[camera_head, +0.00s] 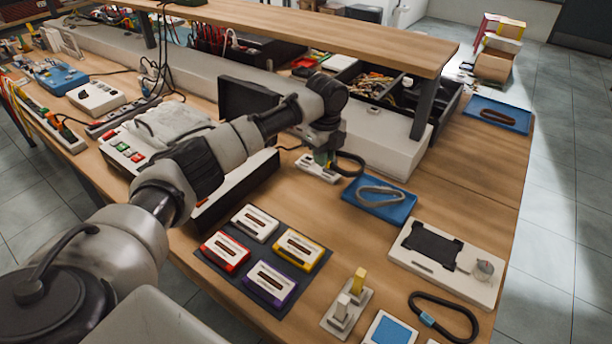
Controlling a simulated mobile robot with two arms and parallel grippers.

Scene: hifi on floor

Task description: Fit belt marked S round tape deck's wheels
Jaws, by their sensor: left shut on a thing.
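My left arm reaches across from the left, and its gripper (326,160) is shut on a dark loop that looks like a belt (350,163), sticking out to its right. No letter can be read on it. A grey belt (381,196) lies in a blue tray (362,207) just in front and to the right. Another dark belt (496,116) lies in a blue tray (478,104) at the far right. The tape deck may be the low white unit with a raised black lid (246,99), largely behind my arm; its wheels are hidden. My right gripper is not in view.
A small white block (316,172) sits below the gripper. Cassettes (297,249) lie on a dark mat at front centre. A white device with a black panel (433,243), a stand with pegs (345,308) and a black cable loop (443,298) occupy the front right. A shelf (330,30) overhangs the back.

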